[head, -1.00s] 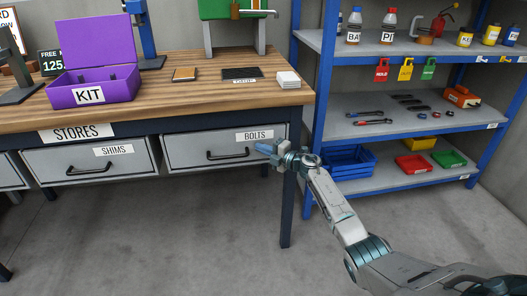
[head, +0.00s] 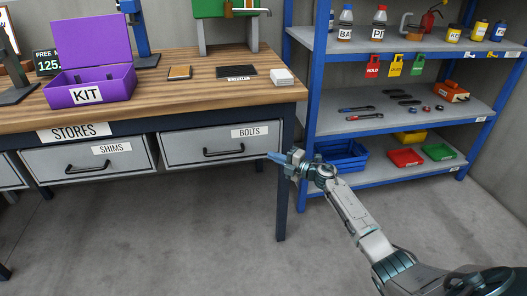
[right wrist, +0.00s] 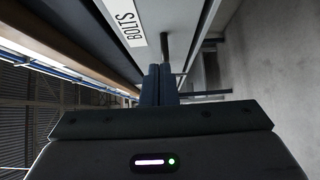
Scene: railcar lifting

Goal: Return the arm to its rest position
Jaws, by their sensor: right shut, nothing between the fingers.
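My right arm reaches in from the lower right in the head view. Its gripper (head: 276,157) is shut and empty, just right of the front of the BOLTS drawer (head: 185,150). In the right wrist view the two fingers (right wrist: 159,84) are together with nothing between them. The BOLTS label (right wrist: 127,22) shows at the top there, with the drawer handle close to the fingertips in the picture. The drawer looks shut. My left gripper is in neither view.
The wooden workbench (head: 205,95) holds a purple KIT box (head: 105,90) with its lid up. The SHIMS drawer (head: 45,163) looks shut. A blue shelf unit (head: 303,120) with bottles, tools and bins stands to the right. The concrete floor (head: 170,245) in front is clear.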

